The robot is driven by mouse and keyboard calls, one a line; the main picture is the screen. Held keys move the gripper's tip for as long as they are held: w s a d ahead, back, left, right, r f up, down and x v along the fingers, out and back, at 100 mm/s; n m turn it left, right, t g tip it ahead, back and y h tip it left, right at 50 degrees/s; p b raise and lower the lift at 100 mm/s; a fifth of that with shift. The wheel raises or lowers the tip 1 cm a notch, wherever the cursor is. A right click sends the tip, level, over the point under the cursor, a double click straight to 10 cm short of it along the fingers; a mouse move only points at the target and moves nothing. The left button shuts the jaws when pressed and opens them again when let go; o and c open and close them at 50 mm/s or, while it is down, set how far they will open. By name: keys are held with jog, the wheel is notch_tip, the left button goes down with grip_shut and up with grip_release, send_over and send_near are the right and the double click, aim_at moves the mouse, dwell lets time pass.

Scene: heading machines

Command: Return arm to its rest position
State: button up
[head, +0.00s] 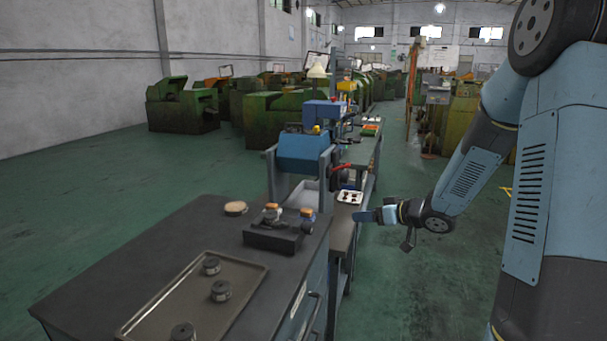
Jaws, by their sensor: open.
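My arm (472,176) comes down from the upper right and bends at a dark round joint. My gripper (363,216) is at its end, pointing left, beside the right edge of the workbench (150,243). It is small and seen from the side; the jaws are open and I see nothing held. A gap in depth between the gripper and the bench edge is hard to judge.
A tray (245,291) with several dark round parts lies on the near bench. A black block fixture (272,238) and a tan disc (236,208) sit behind it. A blue machine (303,152) stands farther back. Green floor (400,295) is clear to the right.

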jog(key=s+d+r+m+t+h, duration=0.1)
jog(key=s+d+r+m+h, duration=0.1)
jog(key=s+d+r+h, duration=0.4)
jog(key=s+d+r+m+h, duration=0.25)
jog(key=r+h, duration=0.25)
jog(key=r, duration=0.3)
jog(key=s+a+r+m+g+y, duration=0.1)
jog(key=s+a+g, duration=0.1)
jog(key=s, duration=1)
jog(key=s+a+r+g, duration=0.1)
jog(key=s+a+g, duration=0.1)
jog(key=s, duration=1)
jog(key=shift+s+a+r+m+g+y, duration=0.2)
jog(key=shift+s+a+m+g+y, duration=0.2)
jog(key=shift+a, duration=0.15)
